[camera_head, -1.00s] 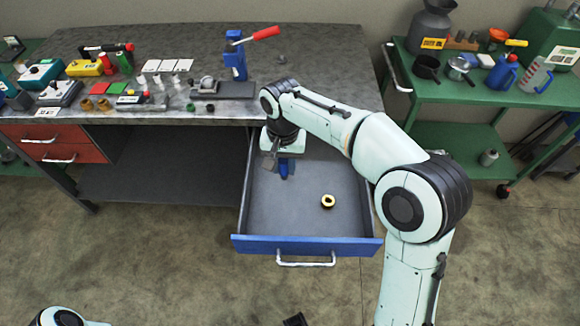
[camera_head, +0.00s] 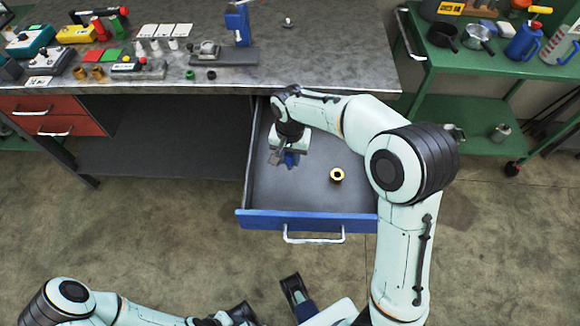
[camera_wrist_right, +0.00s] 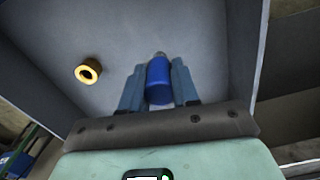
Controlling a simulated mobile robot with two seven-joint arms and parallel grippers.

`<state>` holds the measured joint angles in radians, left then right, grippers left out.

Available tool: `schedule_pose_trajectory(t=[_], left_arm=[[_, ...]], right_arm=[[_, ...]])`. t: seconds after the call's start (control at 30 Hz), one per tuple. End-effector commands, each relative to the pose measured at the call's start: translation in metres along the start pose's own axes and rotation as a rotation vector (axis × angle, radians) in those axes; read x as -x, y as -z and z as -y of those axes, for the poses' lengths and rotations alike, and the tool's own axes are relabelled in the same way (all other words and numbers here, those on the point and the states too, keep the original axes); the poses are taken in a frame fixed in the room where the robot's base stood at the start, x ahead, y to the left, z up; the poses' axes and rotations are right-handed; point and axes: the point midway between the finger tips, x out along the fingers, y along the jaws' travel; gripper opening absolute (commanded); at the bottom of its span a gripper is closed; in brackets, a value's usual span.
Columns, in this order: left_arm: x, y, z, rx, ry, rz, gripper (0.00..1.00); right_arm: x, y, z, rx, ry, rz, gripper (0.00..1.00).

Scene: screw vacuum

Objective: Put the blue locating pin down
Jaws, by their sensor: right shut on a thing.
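The blue locating pin (camera_wrist_right: 159,82) is upright or nearly so between the two fingers of my right gripper (camera_wrist_right: 158,88) in the right wrist view, with a grey tip showing. In the head view the right gripper (camera_head: 286,159) is inside the open drawer (camera_head: 310,220), left of its middle, and only a little of the blue pin (camera_head: 291,159) shows. I cannot tell whether the pin touches the drawer floor.
A brass ring (camera_head: 336,175) lies on the drawer floor, right of the pin, and also shows in the right wrist view (camera_wrist_right: 88,71). The drawer floor between them is clear. The workbench (camera_head: 330,70) above holds several tools; a green cart (camera_head: 460,90) stands at the right.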

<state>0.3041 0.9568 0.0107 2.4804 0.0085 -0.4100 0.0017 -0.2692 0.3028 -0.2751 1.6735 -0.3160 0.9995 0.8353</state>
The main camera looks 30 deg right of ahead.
Motion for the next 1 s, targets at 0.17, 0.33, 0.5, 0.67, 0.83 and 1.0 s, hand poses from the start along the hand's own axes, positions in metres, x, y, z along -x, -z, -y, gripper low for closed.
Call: schedule_pose_trajectory(t=[0.17,0.33,0.5,0.67,0.83,1.0], left_arm=[[-0.005,0.002,0.001,-0.001,-0.002,-0.006,0.43],[-0.007,0.004,0.001,-0.001,-0.003,-0.011,0.43],[-0.007,0.004,0.001,-0.002,-0.003,-0.012,0.43],[-0.007,0.004,0.001,-0.002,-0.003,-0.012,0.43],[-0.008,0.005,0.001,-0.002,-0.004,-0.014,0.43],[-0.008,0.005,0.001,-0.002,-0.004,-0.014,0.43]], right_arm=[[-0.03,-0.001,-0.001,0.0,-0.005,0.004,0.0],[-0.053,-0.001,-0.001,0.0,-0.003,0.003,0.0],[-0.056,0.0,0.0,0.0,-0.001,0.001,0.0],[-0.056,0.0,0.0,0.0,-0.001,0.001,0.0],[-0.059,-0.001,0.0,0.0,-0.001,0.002,0.46],[-0.059,0.0,0.0,0.0,-0.001,0.002,0.55]])
